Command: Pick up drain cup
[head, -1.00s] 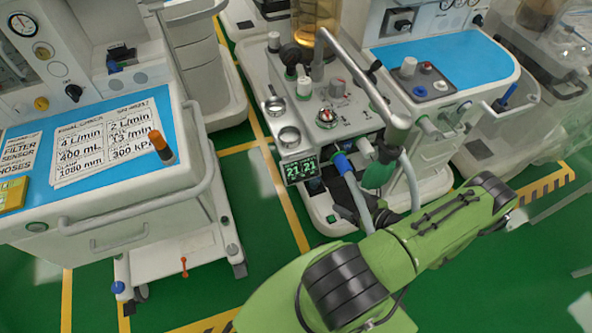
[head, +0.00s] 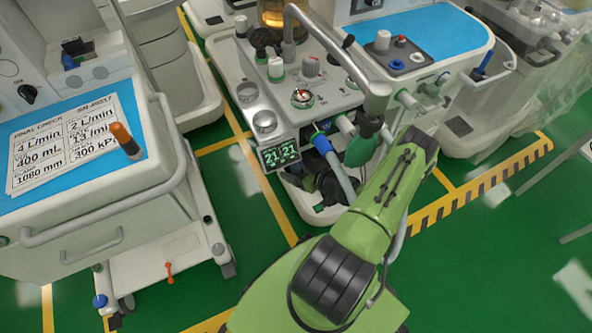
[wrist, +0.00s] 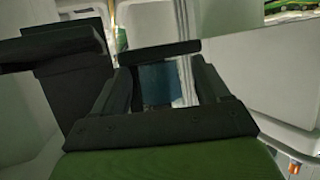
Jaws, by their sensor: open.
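I cannot clearly pick out a drain cup in either view. In the wrist view my gripper (wrist: 162,72) shows as dark jaw parts, open. A dim blue-teal patch (wrist: 160,84) shows in the gap between them. I cannot tell whether it is the cup or part of a cart, or whether the jaws touch it. In the head view my green arm reaches up and right to the right side of the middle cart (head: 300,110). My gripper is hidden there behind the arm's end. A dark green bag (head: 362,150) and a blue-ended grey hose (head: 340,165) hang beside the arm.
A left cart (head: 120,215) with a blue top and check sheet (head: 66,145) stands close by. A right cart (head: 430,40) with a blue top stands behind the arm. A thick grey rail (head: 330,50) arches over the middle cart. Green floor is clear at the lower right.

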